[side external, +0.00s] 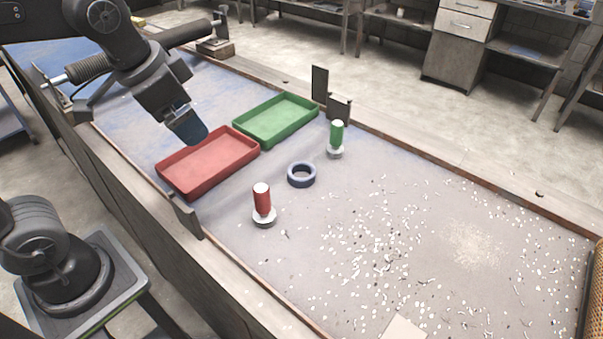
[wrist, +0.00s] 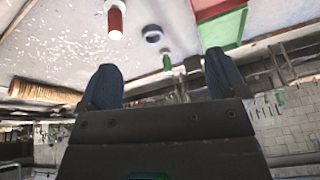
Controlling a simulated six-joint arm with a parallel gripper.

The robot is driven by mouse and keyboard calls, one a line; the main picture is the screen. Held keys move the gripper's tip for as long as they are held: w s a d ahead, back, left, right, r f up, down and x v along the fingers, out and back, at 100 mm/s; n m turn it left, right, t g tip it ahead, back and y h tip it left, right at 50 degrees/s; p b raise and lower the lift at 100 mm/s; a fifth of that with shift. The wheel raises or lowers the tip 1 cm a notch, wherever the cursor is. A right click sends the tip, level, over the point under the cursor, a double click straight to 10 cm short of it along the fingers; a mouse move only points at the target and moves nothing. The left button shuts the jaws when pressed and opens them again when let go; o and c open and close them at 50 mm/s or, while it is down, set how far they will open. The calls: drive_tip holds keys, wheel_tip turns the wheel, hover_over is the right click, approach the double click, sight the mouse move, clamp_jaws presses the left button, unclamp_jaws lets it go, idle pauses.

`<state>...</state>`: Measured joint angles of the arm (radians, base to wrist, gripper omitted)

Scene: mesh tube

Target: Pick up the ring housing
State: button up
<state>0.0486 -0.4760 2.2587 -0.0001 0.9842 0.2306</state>
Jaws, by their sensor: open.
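The ring housing (side external: 301,174) is a dark blue-grey ring lying flat on the table, between a red cylinder and a green cylinder. It also shows small near the top of the wrist view (wrist: 152,33). My gripper (side external: 190,128) is above the red tray's back corner, up and to the left of the ring and well apart from it. In the wrist view its two blue fingers (wrist: 162,82) are spread wide with nothing between them. In the side view the fingers overlap, so the gap does not show.
The red tray (side external: 160,174) and green tray (side external: 241,122) look empty. A red cylinder (side external: 262,199) and a green cylinder (side external: 336,134) stand upright on pale round bases. Small dark plates (side external: 320,84) stand at the back edge. Pale scraps litter the table's right side.

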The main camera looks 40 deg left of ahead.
drive_tip(key=w+d+m+g, duration=0.25)
drive_tip(key=w+m, duration=0.25)
drive_tip(key=w, duration=0.4)
drive_tip(key=m+g, duration=0.2)
drive_tip(key=m, duration=0.3)
hover_over(302, 167)
drive_tip(key=s+d, duration=0.2)
wheel_tip(302, 167, down, 14)
drive_tip(key=shift+a+f, duration=0.1)
drive_tip(key=shift+a, duration=0.05)
drive_tip(key=shift+w+a+f, duration=0.1)
drive_tip(key=shift+f, duration=1.3)
drive_tip(key=shift+a+f, duration=0.1)
drive_tip(key=shift+f, duration=1.25)
drive_tip(key=shift+r, duration=0.1)
drive_tip(key=c, duration=1.2)
